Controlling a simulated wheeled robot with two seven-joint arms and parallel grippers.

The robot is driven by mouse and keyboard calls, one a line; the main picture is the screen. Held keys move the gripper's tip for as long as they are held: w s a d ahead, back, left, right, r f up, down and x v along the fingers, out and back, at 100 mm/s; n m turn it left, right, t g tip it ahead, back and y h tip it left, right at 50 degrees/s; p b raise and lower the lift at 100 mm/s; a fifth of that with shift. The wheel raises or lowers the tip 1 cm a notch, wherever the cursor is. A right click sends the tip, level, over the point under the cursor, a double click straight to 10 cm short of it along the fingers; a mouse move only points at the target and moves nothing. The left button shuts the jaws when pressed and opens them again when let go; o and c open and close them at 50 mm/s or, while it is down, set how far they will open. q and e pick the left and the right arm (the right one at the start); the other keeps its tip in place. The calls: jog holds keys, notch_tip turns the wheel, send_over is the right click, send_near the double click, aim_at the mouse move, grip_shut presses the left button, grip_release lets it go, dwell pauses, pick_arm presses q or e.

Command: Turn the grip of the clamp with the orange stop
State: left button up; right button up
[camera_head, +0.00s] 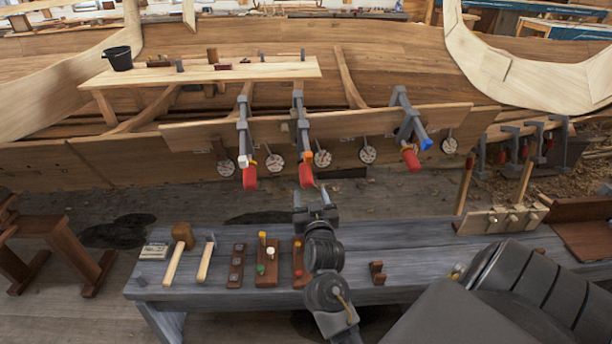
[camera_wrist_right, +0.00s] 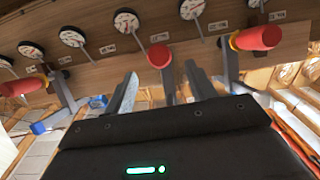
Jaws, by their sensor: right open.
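Three clamps with red grips hang along a plank on the hull. The middle clamp (camera_head: 302,135) shows a small orange stop (camera_head: 304,124); its red grip (camera_head: 305,174) hangs at its lower end. My right gripper (camera_head: 314,200) is open and empty just below that grip. In the right wrist view, a red grip (camera_wrist_right: 158,56) lies ahead between the open fingers (camera_wrist_right: 160,80), with no visible contact. The clamp at right (camera_head: 408,130) has a blue stop (camera_head: 426,144). The left clamp's red grip (camera_head: 249,178) is nearby; its stop looks pale. My left gripper is out of view.
Several round dials (camera_head: 323,159) line the hull behind the clamps. A grey bench (camera_head: 215,285) in front holds mallets (camera_head: 173,262) and a block with coloured pegs (camera_head: 266,270). Neighbouring clamps hang close on both sides. Open floor lies between bench and hull.

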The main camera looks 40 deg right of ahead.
aim_at(306, 175)
jog(key=x, duration=1)
jog(key=shift+d, duration=0.1)
jog(key=shift+c, duration=0.4)
jog(key=c, duration=0.9)
